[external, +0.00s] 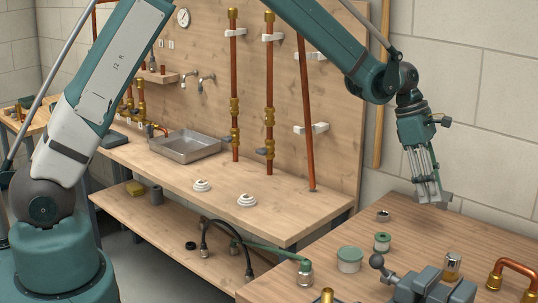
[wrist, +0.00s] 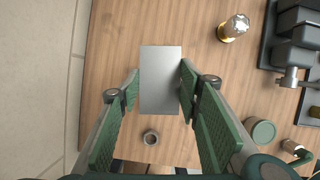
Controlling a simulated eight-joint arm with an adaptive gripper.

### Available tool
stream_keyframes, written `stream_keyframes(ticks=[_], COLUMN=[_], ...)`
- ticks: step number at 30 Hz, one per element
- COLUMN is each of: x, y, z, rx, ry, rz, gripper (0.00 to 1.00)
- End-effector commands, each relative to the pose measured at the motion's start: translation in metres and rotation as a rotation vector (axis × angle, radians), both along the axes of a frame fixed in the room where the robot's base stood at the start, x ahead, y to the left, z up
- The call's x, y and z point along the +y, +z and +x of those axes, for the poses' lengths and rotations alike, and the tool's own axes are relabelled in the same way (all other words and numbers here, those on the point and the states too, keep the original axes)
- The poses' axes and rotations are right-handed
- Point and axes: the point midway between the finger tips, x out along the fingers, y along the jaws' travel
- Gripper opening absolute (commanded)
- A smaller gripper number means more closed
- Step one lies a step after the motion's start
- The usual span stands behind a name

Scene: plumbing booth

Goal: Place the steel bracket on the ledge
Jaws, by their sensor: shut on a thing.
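My gripper (external: 428,188) is shut on the steel bracket (external: 441,199) and holds it above the right-hand wooden table. In the wrist view, the bracket (wrist: 160,72) is a plain grey rectangle between the two green-padded fingers (wrist: 158,92). Its far end extends beyond the fingertips, and its full shape cannot be told. A small wooden ledge (external: 165,78) sticks out from the back panel at the upper left of the external view, far from my gripper. A small bottle-like item stands on it.
The right table (external: 345,284) holds a vise (external: 430,287), a steel ring (external: 383,215), green-topped tins (external: 349,260), a brass fitting (external: 452,265) and a copper elbow (external: 514,270). Copper pipes (external: 269,90) rise before the panel.

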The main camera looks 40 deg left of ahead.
Motion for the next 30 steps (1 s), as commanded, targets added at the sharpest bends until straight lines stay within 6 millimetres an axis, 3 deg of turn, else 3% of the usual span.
stream_keyframes(ticks=[18,30], x=[0.187,0.306], y=[0.003,0.000], z=[0.016,0.012], rx=[0.000,0.000], ry=[0.257,0.409], rz=[0.000,0.000], gripper=[0.21,0.21])
